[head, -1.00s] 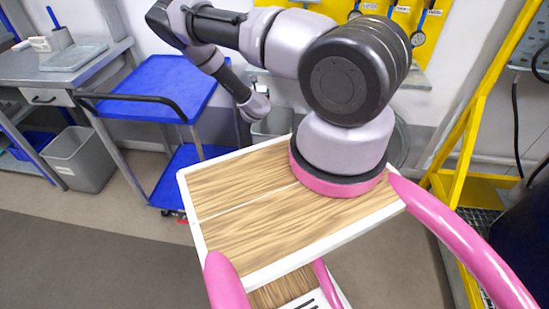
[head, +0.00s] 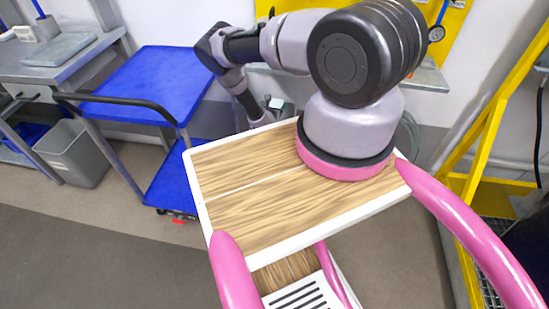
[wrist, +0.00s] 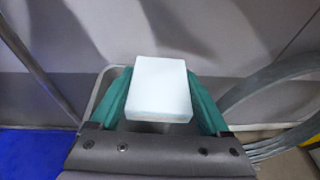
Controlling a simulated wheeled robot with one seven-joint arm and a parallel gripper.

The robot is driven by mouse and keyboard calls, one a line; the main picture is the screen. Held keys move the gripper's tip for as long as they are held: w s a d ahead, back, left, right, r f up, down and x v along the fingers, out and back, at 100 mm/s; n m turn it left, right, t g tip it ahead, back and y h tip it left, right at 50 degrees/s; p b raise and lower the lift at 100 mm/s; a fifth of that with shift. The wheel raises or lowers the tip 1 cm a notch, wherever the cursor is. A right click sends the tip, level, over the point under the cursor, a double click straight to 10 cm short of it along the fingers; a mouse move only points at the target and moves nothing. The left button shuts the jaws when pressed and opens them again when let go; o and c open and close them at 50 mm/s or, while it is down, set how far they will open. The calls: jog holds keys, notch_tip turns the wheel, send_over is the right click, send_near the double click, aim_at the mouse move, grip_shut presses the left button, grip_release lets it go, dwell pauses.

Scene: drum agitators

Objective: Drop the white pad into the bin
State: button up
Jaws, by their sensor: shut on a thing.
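The white pad (wrist: 162,88) is held between the two green fingers of my gripper (wrist: 160,100) in the wrist view. Behind and below it shows the rim of a grey bin (wrist: 103,84), mostly hidden by the pad and fingers. The pad appears over the bin's opening; its height above it is hard to tell.
A blue cart (head: 150,82) stands left of my arm, with a second grey bin (head: 78,150) farther left beside a metal bench (head: 75,68). A yellow frame (head: 478,160) is at the right. Grey hoses (wrist: 275,95) hang right of the gripper in the wrist view.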

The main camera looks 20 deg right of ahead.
jog(key=shift+f, duration=1.15)
jog(key=o, duration=1.3)
jog(key=shift+a, duration=0.1)
jog(key=v, duration=1)
jog(key=shift+s+a+r, duration=0.15)
jog(key=shift+s+a, duration=0.05)
jog(key=shift+s, duration=0.1)
